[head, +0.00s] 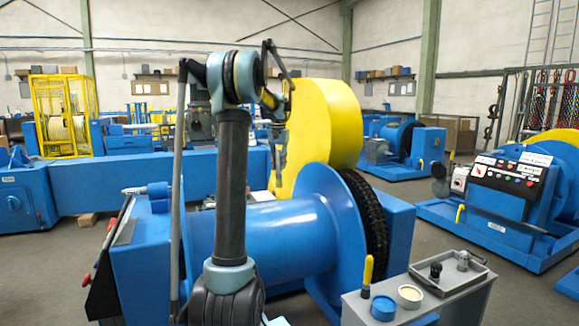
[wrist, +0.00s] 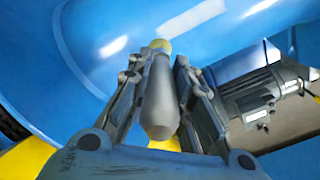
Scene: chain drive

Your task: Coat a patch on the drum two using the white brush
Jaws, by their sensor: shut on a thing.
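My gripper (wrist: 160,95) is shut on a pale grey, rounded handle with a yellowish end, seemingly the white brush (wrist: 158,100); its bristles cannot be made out. In the head view my gripper (head: 279,165) hangs small and dark in front of a yellow guard, above the blue drum. The large blue drum (head: 275,238) lies on its side with a wide flange at its right. No label shows which drum is drum two. In the wrist view a glossy blue curved surface (wrist: 90,45) fills the area beyond the fingers; contact with it cannot be told.
A grey bench (head: 450,300) at front right holds a blue pot (head: 383,308), a cream-topped tin (head: 410,295), a yellow-handled tool (head: 367,272) and a small tray (head: 455,272). The yellow guard (head: 335,125) rises behind the drum. A grey motor (wrist: 265,100) lies right of my gripper.

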